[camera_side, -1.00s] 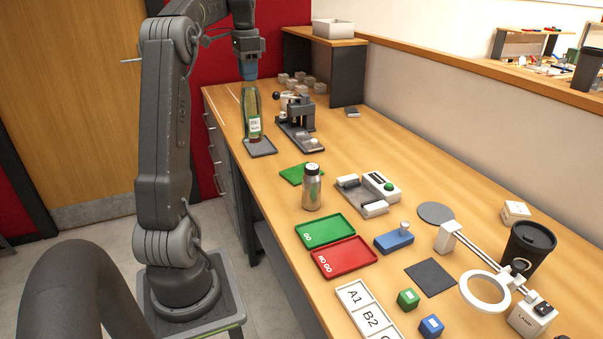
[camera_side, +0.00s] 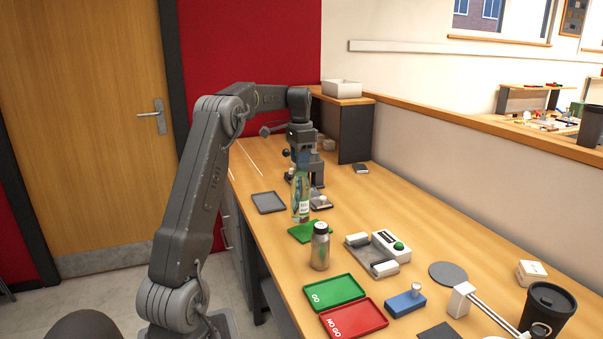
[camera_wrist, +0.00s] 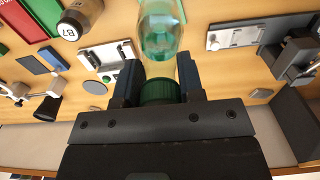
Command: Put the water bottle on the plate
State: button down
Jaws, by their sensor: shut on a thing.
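The water bottle (camera_side: 301,200) is clear green with a white label and hangs upright below my gripper (camera_side: 301,155) in the side view. My gripper is shut on its top; the green cap (camera_wrist: 160,91) sits between the fingers in the wrist view. The bottle's base overlaps the back of a flat green plate (camera_side: 308,233); I cannot tell how high it is above it. A dark grey rectangular tray (camera_side: 268,202) lies empty to the left. A round grey disc (camera_side: 448,274) lies bare at the right. I cannot tell which flat piece is the plate.
A metal flask (camera_side: 320,252) stands close in front of the bottle. A white-and-grey device (camera_side: 385,250) is right of it. Green GO (camera_side: 333,292) and red NO GO (camera_side: 355,319) trays lie nearer. A press (camera_side: 318,175) stands behind my gripper. A black cup (camera_side: 547,308) is at right.

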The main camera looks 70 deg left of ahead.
aim_at(301, 171)
jog(key=shift+w, duration=0.2)
jog(key=shift+f, duration=2.1)
jog(key=c, duration=0.7)
grip_release()
jog(key=shift+f, duration=0.15)
jog(key=shift+c, duration=0.2)
